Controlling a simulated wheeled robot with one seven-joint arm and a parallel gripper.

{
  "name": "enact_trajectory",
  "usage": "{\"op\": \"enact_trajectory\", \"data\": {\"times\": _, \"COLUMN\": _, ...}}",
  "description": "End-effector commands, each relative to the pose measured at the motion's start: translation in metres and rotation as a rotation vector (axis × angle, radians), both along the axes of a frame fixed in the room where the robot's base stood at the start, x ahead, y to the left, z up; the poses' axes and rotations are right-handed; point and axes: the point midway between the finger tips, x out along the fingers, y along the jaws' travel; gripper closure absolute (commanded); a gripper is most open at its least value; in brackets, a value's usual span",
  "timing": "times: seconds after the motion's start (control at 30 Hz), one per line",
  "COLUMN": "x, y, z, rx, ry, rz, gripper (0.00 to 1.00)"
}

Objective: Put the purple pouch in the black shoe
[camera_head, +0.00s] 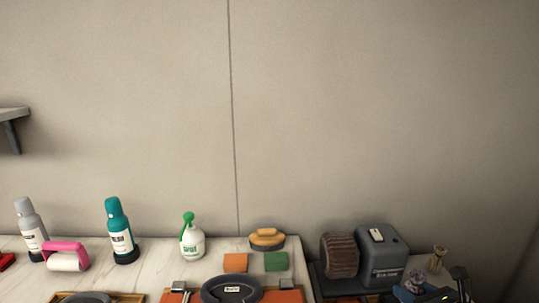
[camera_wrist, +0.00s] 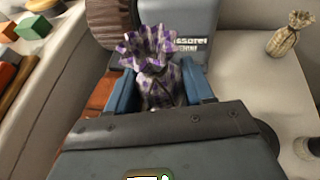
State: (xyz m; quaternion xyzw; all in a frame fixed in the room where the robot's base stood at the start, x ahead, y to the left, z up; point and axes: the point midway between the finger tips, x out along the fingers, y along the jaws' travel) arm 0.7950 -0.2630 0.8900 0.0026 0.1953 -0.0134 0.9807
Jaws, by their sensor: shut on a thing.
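The purple pouch (camera_wrist: 152,60) is purple-and-white checked with a ruffled top. My gripper (camera_wrist: 160,92) is shut on its body, with a blue finger on either side. In the head view the pouch (camera_head: 416,281) shows small at the lower right, with part of my gripper (camera_head: 412,293) at the bottom edge. A dark, rounded, shoe-like thing with a white label (camera_head: 231,289) is cut off at the bottom of the head view. Another dark top (camera_head: 85,298) shows at the lower left. I cannot tell which is the black shoe.
A grey machine (camera_head: 383,256) with a brown brush roller (camera_head: 340,255) stands just beyond my gripper. A beige tied pouch (camera_wrist: 290,33) is to the right.

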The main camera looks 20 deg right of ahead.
Motion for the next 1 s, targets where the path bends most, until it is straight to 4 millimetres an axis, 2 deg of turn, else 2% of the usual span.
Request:
{"op": "enact_trajectory", "data": {"times": 0.03, "x": -0.002, "y": 0.026, "z": 0.0, "rx": 0.003, "ry": 0.0, "rz": 0.011, "gripper": 0.78}}
{"op": "enact_trajectory", "data": {"times": 0.2, "x": -0.008, "y": 0.091, "z": 0.005, "rx": 0.001, "ry": -0.001, "rz": 0.019, "gripper": 0.78}}
{"op": "enact_trajectory", "data": {"times": 0.4, "x": -0.012, "y": 0.142, "z": 0.009, "rx": 0.001, "ry": 0.0, "rz": 0.024, "gripper": 0.78}}
{"op": "enact_trajectory", "data": {"times": 0.63, "x": -0.015, "y": 0.191, "z": 0.012, "rx": 0.002, "ry": -0.001, "rz": 0.029, "gripper": 0.78}}
{"op": "enact_trajectory", "data": {"times": 0.67, "x": -0.016, "y": 0.197, "z": 0.012, "rx": 0.001, "ry": 0.0, "rz": 0.03, "gripper": 0.78}}
{"op": "enact_trajectory", "data": {"times": 1.0, "x": -0.018, "y": 0.192, "z": 0.009, "rx": 0.003, "ry": 0.006, "rz": 0.023, "gripper": 0.78}}
